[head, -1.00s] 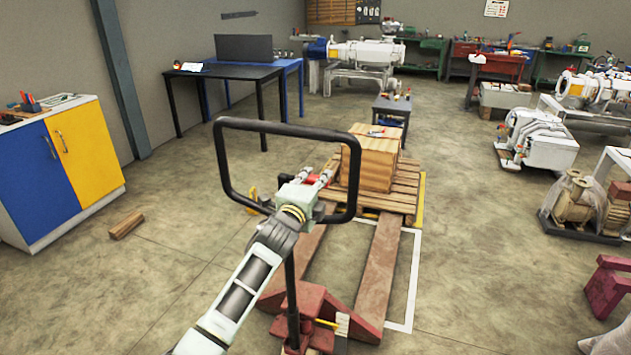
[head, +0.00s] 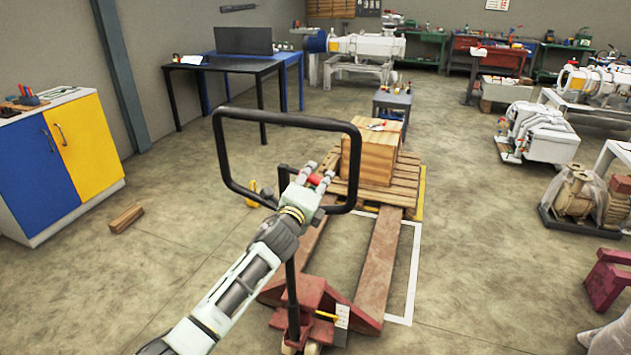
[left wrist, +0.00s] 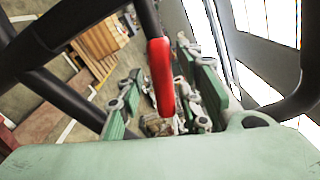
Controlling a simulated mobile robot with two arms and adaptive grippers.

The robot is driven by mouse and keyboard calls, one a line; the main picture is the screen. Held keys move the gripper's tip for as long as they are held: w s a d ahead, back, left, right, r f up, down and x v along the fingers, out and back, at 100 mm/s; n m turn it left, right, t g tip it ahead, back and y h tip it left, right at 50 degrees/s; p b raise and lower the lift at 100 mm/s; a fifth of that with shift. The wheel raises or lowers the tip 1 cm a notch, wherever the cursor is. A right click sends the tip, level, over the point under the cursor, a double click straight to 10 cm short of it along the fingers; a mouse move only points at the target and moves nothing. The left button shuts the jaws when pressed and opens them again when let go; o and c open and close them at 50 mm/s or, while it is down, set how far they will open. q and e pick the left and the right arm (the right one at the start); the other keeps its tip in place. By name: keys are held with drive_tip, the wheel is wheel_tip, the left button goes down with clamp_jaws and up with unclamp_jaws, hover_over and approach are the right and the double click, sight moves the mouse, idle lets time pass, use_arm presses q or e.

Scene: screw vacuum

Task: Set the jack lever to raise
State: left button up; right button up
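The pallet jack has a black loop handle (head: 222,165) above a red base (head: 310,297). The red jack lever (head: 315,181) sits at the handle's lower right and shows large in the left wrist view (left wrist: 160,75). My left gripper (head: 318,174) is at the handle, with its fingers apart around the lever. In the left wrist view, its green-padded fingers (left wrist: 163,98) stand on either side of the lever, with gaps visible. The lever's lower end partly hides behind the fingers in the head view. My right gripper is not in view.
A wooden pallet (head: 405,190) with a wooden box (head: 372,160) lies on the forks. A wood block (head: 126,218) lies on the floor at left, near a blue and yellow cabinet (head: 85,150). The handle's black bars closely surround the gripper.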

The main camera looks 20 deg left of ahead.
use_arm(q)
drive_tip(key=s, duration=1.2)
drive_tip(key=shift+a, duration=0.2)
